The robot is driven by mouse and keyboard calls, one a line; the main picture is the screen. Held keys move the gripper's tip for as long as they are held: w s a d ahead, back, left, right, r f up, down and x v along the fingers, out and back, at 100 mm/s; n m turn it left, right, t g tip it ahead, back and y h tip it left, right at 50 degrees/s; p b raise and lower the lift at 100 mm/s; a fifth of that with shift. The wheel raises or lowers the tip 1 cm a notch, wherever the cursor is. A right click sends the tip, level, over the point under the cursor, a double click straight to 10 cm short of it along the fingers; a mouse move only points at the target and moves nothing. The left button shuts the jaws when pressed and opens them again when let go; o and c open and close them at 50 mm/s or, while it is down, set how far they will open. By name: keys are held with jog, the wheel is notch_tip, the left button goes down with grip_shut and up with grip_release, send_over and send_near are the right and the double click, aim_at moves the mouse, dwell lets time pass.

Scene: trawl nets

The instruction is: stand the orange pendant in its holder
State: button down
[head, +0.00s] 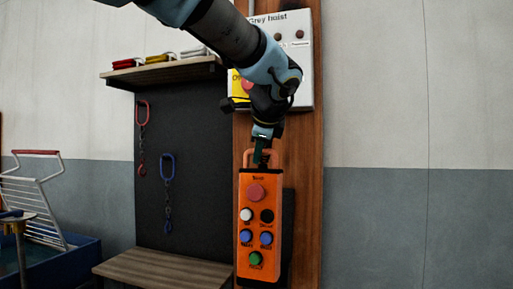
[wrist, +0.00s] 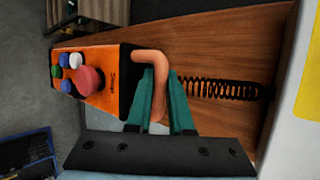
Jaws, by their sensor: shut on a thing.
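The orange pendant (head: 259,222) hangs upright below my gripper (head: 263,152) in the head view, in front of a wooden post. It has a large red button at the top and white, black, blue and green buttons below. In the wrist view the pendant (wrist: 92,75) lies to the left, and the green fingers of my gripper (wrist: 160,100) are shut on its orange top handle. A black coiled cable (wrist: 225,88) shows beyond the fingers. A dark shape (head: 288,225) behind the pendant may be the holder; the pendant mostly covers it, and I cannot tell whether they touch.
A grey control box (head: 302,75) is on the wooden post (head: 308,190) above. Left of it are a dark panel (head: 185,120) with red and blue hooks, a shelf (head: 165,73) and a wooden bench (head: 160,268). The wall at right is bare.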

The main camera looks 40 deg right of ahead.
jog(key=shift+w+d+f+p, duration=0.35)
jog(key=shift+w+d+p, duration=0.75)
jog(key=shift+d, duration=0.45)
jog(key=shift+w+d+f+p, duration=0.4)
jog(key=shift+w+d+p, duration=0.65)
jog(key=shift+d, duration=0.45)
jog(key=shift+w+d+f+p, duration=0.35)
jog(key=shift+w+d+p, duration=0.5)
jog(key=shift+d+p, duration=0.55)
jog(key=shift+d+f+b, duration=0.25)
jog(key=shift+f+b, duration=0.15)
jog(key=shift+b, duration=0.05)
jog(key=shift+s+a+f+b, duration=0.1)
jog(key=shift+a+f+b, duration=0.05)
jog(key=shift+f+b, duration=0.9)
jog(key=shift+s+a+f+b, duration=0.1)
jog(key=shift+f+b, duration=0.85)
jog(key=shift+f, duration=0.15)
jog(key=c, duration=0.7)
grip_release()
jog(key=shift+f, duration=0.1)
jog(key=shift+c, duration=0.2)
jog(key=shift+f, duration=0.1)
